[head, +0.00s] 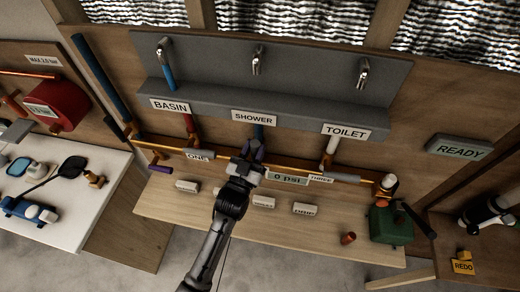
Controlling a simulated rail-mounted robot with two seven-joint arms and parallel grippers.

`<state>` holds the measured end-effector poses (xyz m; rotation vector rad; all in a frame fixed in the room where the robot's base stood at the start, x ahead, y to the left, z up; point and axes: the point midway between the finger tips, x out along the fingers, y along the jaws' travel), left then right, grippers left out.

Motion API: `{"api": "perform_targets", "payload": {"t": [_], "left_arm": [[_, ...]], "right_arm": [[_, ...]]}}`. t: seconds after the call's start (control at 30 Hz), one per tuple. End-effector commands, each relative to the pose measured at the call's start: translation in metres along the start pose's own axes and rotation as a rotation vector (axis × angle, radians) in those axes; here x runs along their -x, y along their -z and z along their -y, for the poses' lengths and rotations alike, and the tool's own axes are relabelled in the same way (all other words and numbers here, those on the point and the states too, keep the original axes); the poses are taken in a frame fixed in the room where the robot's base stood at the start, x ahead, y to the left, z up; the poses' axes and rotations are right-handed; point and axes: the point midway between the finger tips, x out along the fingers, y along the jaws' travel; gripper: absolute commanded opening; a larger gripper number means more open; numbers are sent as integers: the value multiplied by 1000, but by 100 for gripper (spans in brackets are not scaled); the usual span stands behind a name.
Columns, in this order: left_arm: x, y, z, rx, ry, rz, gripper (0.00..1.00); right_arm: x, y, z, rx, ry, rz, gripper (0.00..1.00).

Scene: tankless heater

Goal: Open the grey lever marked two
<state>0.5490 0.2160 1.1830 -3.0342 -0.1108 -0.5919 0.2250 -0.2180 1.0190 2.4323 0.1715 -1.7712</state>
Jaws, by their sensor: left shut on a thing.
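My left gripper (246,163) reaches up from the bottom and is shut at the middle valve on the copper pipe, below the SHOWER sign (254,118). It is shut on the lever (260,152) there, of which only a dark greyish-purple part shows. This valve sits between the ONE label (198,156) and the THREE label (321,178). The gripper hides any label two and most of the valve, so I cannot tell the lever's exact angle.
A gauge reading 0 psi (288,177) sits just right of the gripper. Small white blocks lie on the wooden bench (190,207). A green box (390,226) stands at its right end.

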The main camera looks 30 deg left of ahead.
Motion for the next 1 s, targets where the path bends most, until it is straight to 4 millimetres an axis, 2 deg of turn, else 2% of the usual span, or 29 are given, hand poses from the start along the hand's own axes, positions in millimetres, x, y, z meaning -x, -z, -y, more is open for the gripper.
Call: {"api": "perform_targets", "payload": {"t": [0.7, 0.73, 0.97, 1.0], "left_arm": [[1, -1, 4, 60, 24, -9, 0], [1, -1, 4, 60, 24, -9, 33], [1, 0, 4, 56, 23, -10, 55], [1, 0, 4, 56, 23, -10, 56]], "right_arm": [[-1, 0, 2, -5, 4, 0, 43], [-1, 0, 2, -5, 4, 0, 43], [-1, 0, 2, -4, 4, 0, 43], [-1, 0, 2, -4, 4, 0, 43]]}}
